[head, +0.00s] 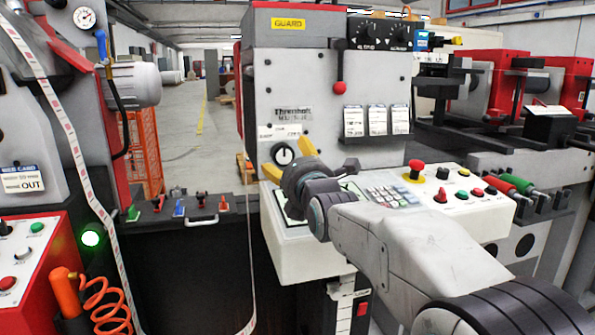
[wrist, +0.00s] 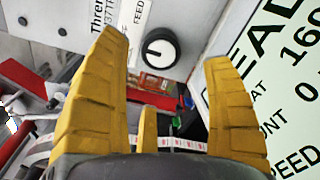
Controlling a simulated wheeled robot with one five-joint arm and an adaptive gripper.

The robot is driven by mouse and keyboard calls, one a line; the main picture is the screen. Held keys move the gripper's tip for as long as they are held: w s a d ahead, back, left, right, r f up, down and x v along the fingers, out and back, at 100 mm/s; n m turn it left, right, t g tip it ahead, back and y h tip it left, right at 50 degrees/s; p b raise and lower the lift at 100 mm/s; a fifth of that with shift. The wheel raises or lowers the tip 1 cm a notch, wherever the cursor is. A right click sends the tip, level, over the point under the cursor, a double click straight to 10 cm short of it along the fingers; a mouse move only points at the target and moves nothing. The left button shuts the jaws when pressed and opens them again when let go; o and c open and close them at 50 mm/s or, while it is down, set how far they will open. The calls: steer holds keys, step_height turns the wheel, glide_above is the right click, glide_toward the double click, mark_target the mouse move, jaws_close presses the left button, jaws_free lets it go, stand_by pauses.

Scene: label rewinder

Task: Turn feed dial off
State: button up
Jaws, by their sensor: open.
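In the wrist view the open fingertips (wrist: 166,50) stand to either side of the dial, with no contact visible.
A display panel (wrist: 285,75) is close to the right finger in the wrist view. A console with a red mushroom button (head: 415,168) stands beside my arm. A red-knobbed lever (head: 339,87) hangs above the dial. A paper web (head: 75,150) runs down at left.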

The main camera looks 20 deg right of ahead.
steer(key=shift+s, duration=2.1)
steer(key=shift+r, duration=0.1)
steer(key=shift+s+r+m+p, duration=0.15)
steer(key=shift+s+m+p, duration=0.2)
steer(key=shift+p, duration=0.4)
steer(key=s+r+m+g+p, duration=0.2)
steer(key=s+m+g+p, duration=1.2)
steer(key=s+m+p, duration=1)
steer(key=s+p, duration=0.5)
steer(key=s, duration=0.3)
steer(key=shift+p, duration=0.35)
